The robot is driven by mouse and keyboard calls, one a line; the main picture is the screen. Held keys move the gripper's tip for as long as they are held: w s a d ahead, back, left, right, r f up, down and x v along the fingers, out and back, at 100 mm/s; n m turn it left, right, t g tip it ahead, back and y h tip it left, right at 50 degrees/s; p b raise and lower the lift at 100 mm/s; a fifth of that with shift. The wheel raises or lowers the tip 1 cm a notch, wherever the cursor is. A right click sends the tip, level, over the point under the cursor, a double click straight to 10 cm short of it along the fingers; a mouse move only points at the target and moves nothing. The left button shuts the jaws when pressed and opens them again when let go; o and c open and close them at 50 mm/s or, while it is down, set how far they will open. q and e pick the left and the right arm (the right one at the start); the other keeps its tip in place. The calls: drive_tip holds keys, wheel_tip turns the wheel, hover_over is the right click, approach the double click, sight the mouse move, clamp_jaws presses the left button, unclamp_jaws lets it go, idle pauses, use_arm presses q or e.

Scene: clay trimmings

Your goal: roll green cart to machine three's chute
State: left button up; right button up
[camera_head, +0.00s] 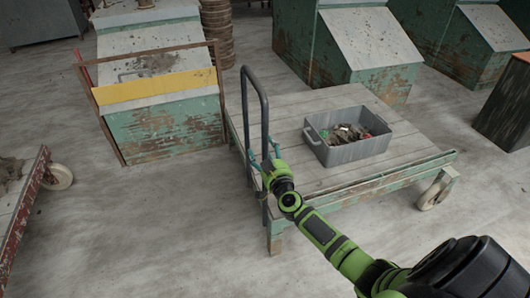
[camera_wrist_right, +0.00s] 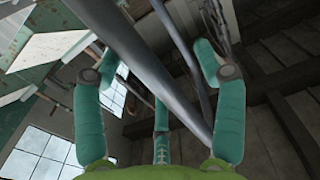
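The green cart (camera_head: 330,180) has a worn plank deck with green edges and pale wheels. Its dark tubular handle (camera_head: 265,95) stands upright at its left end. My right gripper (camera_head: 263,156) is at the handle's lower part, teal fingers spread on either side of the tube. In the right wrist view the grey tube (camera_wrist_right: 135,55) crosses between the fingers (camera_wrist_right: 157,62), which stand apart and look open. Green machines with sloped pale chutes stand behind; I see no numbers, so I cannot tell which is machine three. My left gripper is out of view.
A grey bin (camera_head: 348,152) of scraps rides on the deck. A red-edged cart (camera_head: 28,200) stands at far left. A rusty frame with a yellow board (camera_head: 155,87) fronts the nearest machine (camera_head: 165,130).

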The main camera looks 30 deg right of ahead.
clamp_jaws()
drive_tip(key=shift+a, duration=0.3)
drive_tip(key=w+a+p, duration=0.2)
drive_tip(key=a, duration=0.5)
drive_tip(key=shift+a, duration=0.15)
drive_tip(key=shift+r, duration=0.15)
drive_tip(key=w+a, duration=0.2)
drive_tip(key=a, duration=0.5)
drive_tip(key=shift+a+p, duration=0.35)
drive_tip(key=shift+p, duration=0.05)
drive_tip(key=shift+a, duration=0.1)
drive_tip(key=w+a+b, duration=0.1)
drive_tip(key=a, duration=0.6)
drive_tip(key=shift+w+a, duration=0.35)
drive_tip(key=shift+w, duration=0.05)
drive_tip(key=shift+d, duration=0.1)
